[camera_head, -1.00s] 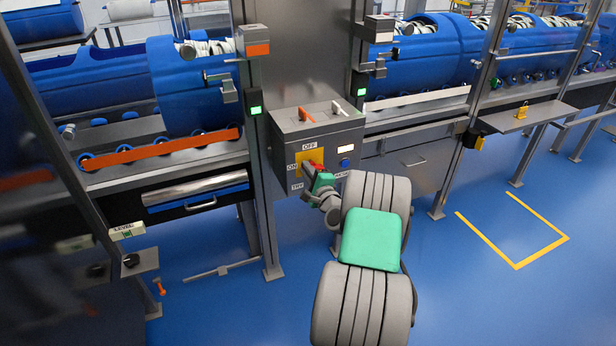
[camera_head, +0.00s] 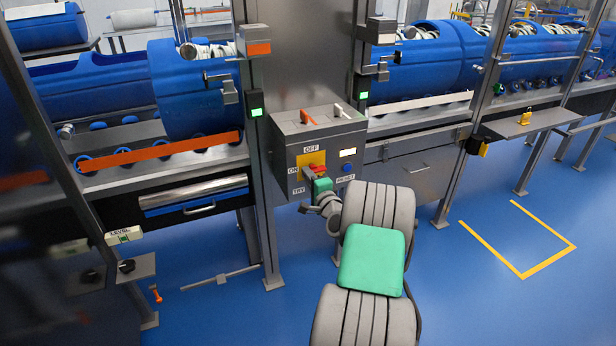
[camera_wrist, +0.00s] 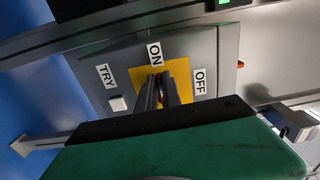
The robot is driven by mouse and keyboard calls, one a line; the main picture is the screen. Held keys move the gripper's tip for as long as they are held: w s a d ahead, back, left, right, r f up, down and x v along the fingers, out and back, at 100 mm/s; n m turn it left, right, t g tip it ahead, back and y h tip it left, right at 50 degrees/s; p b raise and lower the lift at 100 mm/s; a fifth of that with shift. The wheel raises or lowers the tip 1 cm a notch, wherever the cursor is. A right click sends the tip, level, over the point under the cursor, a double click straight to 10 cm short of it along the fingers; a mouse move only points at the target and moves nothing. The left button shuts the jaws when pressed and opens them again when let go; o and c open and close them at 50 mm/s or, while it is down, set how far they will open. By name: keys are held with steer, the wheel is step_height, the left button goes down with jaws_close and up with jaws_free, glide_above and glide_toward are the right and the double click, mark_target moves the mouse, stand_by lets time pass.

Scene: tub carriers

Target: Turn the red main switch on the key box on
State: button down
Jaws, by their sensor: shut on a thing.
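The key box (camera_head: 283,153) is grey and fixed between two posts. Its front has a yellow plate (camera_head: 304,159) with OFF above it and ON at its left. The red main switch (camera_head: 317,168) sits on this plate, partly covered by my gripper (camera_head: 313,172). In the head view its red part lies roughly level, its left end towards the ON side. In the wrist view my gripper (camera_wrist: 162,80) is shut on the switch in front of the yellow plate (camera_wrist: 181,73), and the fingers hide most of the red. The exact handle angle is hard to tell.
TRY (camera_head: 299,190) and a blue RESET button (camera_head: 347,167) are close by on the box front. Orange and white levers stand on its top. A drawer unit (camera_head: 197,198) is at left. The blue floor at right is open.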

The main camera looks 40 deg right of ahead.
steer(key=c, duration=1.5)
jaws_free()
steer(key=v, duration=0.7)
steer(key=shift+s+a, duration=0.15)
steer(key=shift+s, duration=0.25)
